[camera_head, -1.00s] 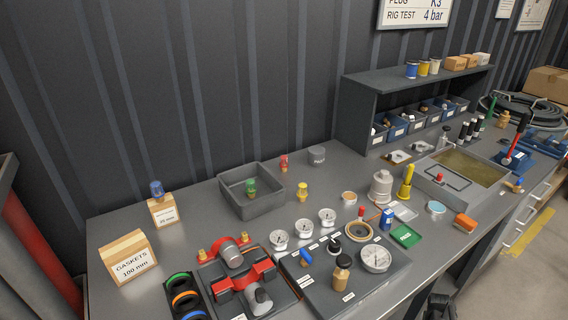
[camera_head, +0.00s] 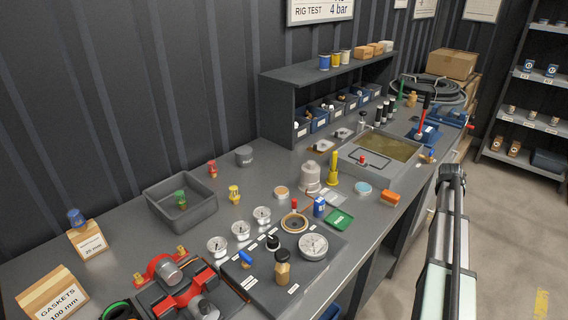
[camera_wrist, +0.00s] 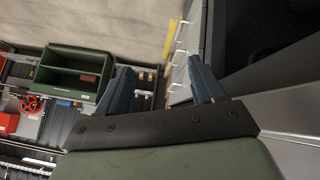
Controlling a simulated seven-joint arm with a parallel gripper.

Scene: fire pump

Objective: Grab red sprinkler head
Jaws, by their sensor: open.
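The red sprinkler head (camera_head: 212,168) stands upright on the grey workbench, just behind the right back corner of the grey tray (camera_head: 160,212), in the head view. A green sprinkler head (camera_head: 181,199) is inside the tray. A yellow one (camera_head: 234,194) stands right of the tray, and a blue one (camera_head: 76,217) sits on a small carton. My gripper (camera_wrist: 163,82) is open and empty in the wrist view, pointing at the floor and furniture away from the sprinkler heads. In the head view my arm is at the right, off the bench front; its fingers cannot be made out there.
Gauges (camera_head: 240,231) and a black board with fittings fill the bench front. A shelf unit (camera_head: 325,75) with blue bins stands at the back. A green open bin (camera_wrist: 75,75) shows in the wrist view.

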